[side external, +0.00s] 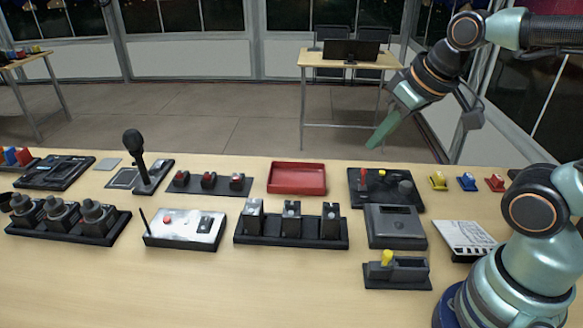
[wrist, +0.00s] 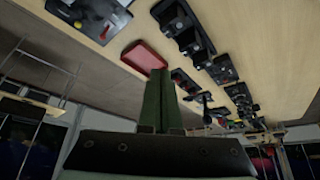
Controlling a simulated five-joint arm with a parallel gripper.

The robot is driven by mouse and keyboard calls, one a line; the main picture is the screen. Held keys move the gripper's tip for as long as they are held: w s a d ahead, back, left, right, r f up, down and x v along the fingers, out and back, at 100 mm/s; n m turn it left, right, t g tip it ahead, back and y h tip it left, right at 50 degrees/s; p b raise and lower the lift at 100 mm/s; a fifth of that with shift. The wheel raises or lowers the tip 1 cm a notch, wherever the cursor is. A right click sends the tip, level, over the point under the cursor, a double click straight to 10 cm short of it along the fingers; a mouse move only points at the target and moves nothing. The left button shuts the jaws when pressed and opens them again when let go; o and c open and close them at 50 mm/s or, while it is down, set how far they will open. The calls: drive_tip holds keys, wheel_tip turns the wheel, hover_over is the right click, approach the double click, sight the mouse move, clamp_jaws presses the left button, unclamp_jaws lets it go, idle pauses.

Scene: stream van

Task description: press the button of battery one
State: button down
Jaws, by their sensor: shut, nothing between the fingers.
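A black rack (side external: 290,240) stands near the middle of the table with three upright dark blocks, each with a pale top; these look like the batteries. Its left block (side external: 253,218), middle block (side external: 291,220) and right block (side external: 331,222) stand apart in a row. No label shows which is battery one, and any buttons are too small to make out. The rack also shows in the wrist view (wrist: 181,28). My gripper (side external: 372,146) is shut and empty, high above the back right of the table, well away from the rack. Its green fingers also show in the wrist view (wrist: 160,75).
A red tray (side external: 297,179) lies behind the rack. A white box with a red button (side external: 186,229) stands to its left, and a dark grey box (side external: 394,226) to its right. A microphone (side external: 133,144) rises at the back left. The front of the table is mostly clear.

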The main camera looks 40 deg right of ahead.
drive_tip(key=shift+w, duration=0.1)
idle(0.4)
drive_tip(key=m+g, duration=0.6)
drive_tip(key=m, duration=0.3)
hover_over(332, 215)
drive_tip(key=shift+w+f, duration=0.1)
drive_tip(key=shift+f, duration=1.2)
wheel_tip(332, 215, down, 14)
drive_tip(key=shift+f, duration=0.1)
